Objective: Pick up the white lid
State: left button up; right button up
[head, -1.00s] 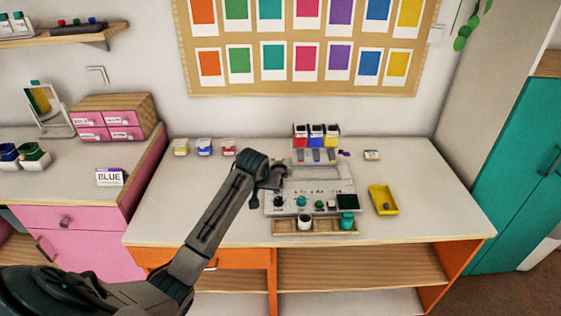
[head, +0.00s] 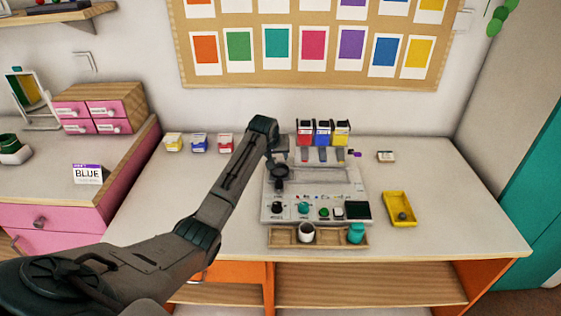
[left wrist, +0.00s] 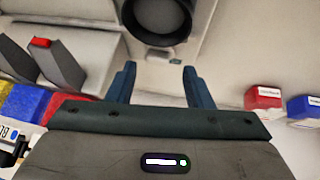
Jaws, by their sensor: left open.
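My left gripper (head: 278,158) hangs above the back left part of the grey-white bead station (head: 313,194). In the left wrist view its two fingers (left wrist: 160,86) are apart, with nothing between them. A dark round ring-like part (left wrist: 158,18) shows beyond the fingers there. I cannot single out the white lid for sure. A small pale square piece (head: 338,212) sits at the station's front edge, and a white cup with a dark opening (head: 306,232) stands in the wooden tray (head: 338,241). My right gripper is not in view.
Red, blue and yellow bins (head: 322,132) stand behind the station. Three small tubs (head: 198,143) stand at the back left. The table's right side is mostly clear.

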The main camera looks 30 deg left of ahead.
aim_at(279, 158)
pick_arm(q)
jog(key=shift+w+a+f+p, duration=0.3)
jog(key=shift+w+f+p, duration=0.15)
jog(key=shift+w+f, duration=0.25)
jog(key=shift+x, duration=1)
jog(key=shift+w+f, duration=0.25)
jog(key=shift+w, duration=0.05)
jog(key=shift+w+a+f, duration=0.1)
jog(key=shift+f, duration=0.05)
jog(key=c, duration=0.7)
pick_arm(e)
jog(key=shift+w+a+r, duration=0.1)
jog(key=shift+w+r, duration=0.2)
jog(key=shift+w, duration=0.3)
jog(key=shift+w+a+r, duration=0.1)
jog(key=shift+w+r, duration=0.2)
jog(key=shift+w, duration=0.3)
